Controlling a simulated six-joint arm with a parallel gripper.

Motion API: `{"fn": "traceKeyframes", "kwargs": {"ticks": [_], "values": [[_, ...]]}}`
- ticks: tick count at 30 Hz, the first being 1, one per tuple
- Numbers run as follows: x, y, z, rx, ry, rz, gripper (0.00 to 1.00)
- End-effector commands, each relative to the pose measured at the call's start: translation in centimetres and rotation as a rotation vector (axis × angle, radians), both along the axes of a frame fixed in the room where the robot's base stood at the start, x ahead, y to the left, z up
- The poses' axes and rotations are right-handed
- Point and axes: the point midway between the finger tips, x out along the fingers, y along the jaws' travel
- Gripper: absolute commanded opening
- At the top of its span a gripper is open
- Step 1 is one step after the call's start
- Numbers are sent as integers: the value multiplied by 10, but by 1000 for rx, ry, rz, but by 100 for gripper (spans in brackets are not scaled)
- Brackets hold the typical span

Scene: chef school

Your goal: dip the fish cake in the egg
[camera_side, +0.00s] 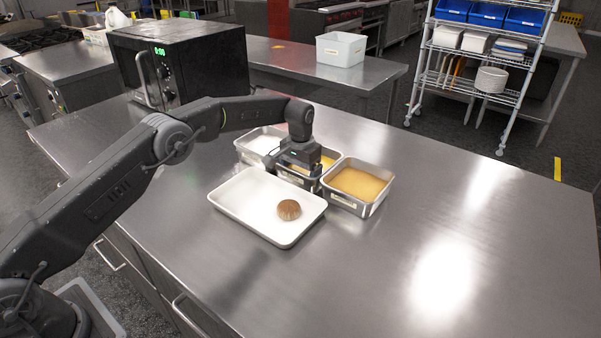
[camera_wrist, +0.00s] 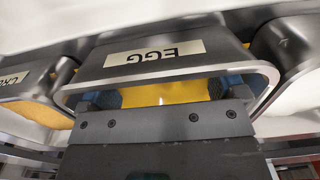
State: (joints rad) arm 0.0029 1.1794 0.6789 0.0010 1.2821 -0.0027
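The fish cake (camera_side: 289,210), round and brown, lies on the white tray (camera_side: 240,213), toward its right end. The egg pan (camera_side: 328,159) is the middle one of three metal pans and holds yellow liquid. In the wrist view its label (camera_wrist: 155,53) reads EGG, upside down. My gripper (camera_side: 295,172) is low over the egg pan, away from the fish cake. In the wrist view the fingers of my gripper (camera_wrist: 162,94) are spread apart with yellow egg showing between them. I see nothing held. Whether the fingertips touch the egg is hidden.
A pan of orange-yellow crumbs (camera_side: 358,184) stands right of the egg. A pan of white powder (camera_side: 262,144) stands left of it. The pans sit close together behind the tray. A black microwave (camera_side: 205,60) is behind at left. The steel counter (camera_side: 460,230) is clear at right.

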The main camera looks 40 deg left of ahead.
Motion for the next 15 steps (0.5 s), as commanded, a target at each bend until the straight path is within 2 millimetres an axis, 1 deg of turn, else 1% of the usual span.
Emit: {"fn": "traceKeyframes", "kwargs": {"ticks": [9,11,14,15], "values": [[0,0,3,0,-1,0,93],[0,0,8,0,-1,0,93],[1,0,22,0,-4,0,93],[1,0,30,0,-4,0,93]]}}
